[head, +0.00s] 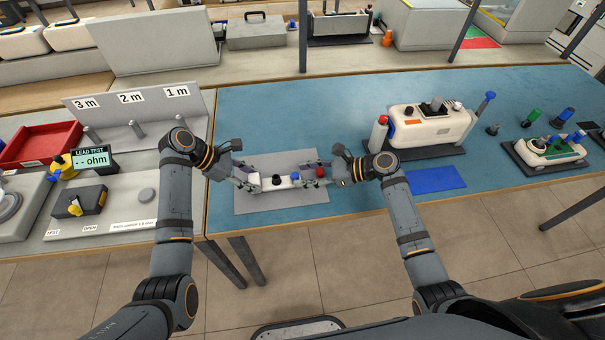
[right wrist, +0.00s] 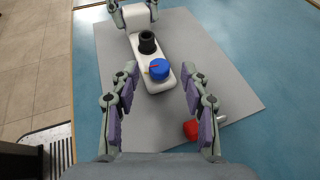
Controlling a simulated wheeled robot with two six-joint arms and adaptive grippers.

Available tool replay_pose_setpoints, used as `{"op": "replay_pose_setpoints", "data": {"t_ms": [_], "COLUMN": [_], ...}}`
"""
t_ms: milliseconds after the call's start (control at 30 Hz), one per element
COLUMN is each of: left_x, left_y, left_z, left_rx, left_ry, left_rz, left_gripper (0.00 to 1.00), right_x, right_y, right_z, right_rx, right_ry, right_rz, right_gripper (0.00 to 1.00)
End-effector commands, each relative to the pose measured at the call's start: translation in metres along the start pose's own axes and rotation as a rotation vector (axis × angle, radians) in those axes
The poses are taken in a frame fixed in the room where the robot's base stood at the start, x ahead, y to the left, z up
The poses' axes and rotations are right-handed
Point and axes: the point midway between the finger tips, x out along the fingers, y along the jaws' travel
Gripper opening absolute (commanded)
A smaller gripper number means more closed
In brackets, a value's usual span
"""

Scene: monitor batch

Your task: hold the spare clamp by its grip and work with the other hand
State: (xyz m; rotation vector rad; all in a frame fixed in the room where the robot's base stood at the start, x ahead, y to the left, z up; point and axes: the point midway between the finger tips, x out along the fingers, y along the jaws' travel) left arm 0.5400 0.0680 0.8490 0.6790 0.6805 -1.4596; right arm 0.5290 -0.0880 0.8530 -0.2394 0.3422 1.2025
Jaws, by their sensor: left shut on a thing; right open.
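The spare clamp (head: 285,183), a white body with a black knob and a blue knob, is over the grey mat (head: 258,205). It also shows in the right wrist view (right wrist: 160,86). My left gripper (head: 258,186) is shut on its white left end, seen at the top of the right wrist view (right wrist: 136,16). My right gripper (head: 318,178) is open; in its wrist view its fingers (right wrist: 160,70) stand apart on either side of the blue-knob end, without visible contact. A red-ended piece (right wrist: 191,129) is partly hidden by a right finger.
A larger white unit (head: 430,122) stands on a dark mat to the right, with a red-topped bottle (head: 378,133) beside it. A blue pad (head: 435,179) lies empty in front. The lead test meter (head: 90,160) and a red tray (head: 40,145) are at left.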

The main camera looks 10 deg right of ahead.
Motion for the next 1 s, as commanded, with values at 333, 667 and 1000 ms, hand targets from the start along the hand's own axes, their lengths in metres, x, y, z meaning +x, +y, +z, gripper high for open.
{"op": "replay_pose_setpoints", "data": {"t_ms": [333,667,1000], "left_x": [0.0002,0.0002,0.0002], "left_y": [0.0,-0.0001,-0.0002], "left_z": [-0.0001,0.0,-0.0001], "left_rx": [0.0,0.0,0.0], "left_ry": [0.0,0.0,0.0], "left_rz": [0.0,0.0,-0.001], "left_gripper": [0.01,0.01,0.01], "right_x": [0.013,0.0126,0.0138], "right_y": [0.0002,0.0002,0.0045], "right_z": [0.0002,0.0002,-0.0015], "right_rx": [-0.001,0.0,0.037], "right_ry": [0.0,0.0,0.003], "right_rz": [0.0,0.0,-0.084], "right_gripper": [0.46,0.11,0.0]}}
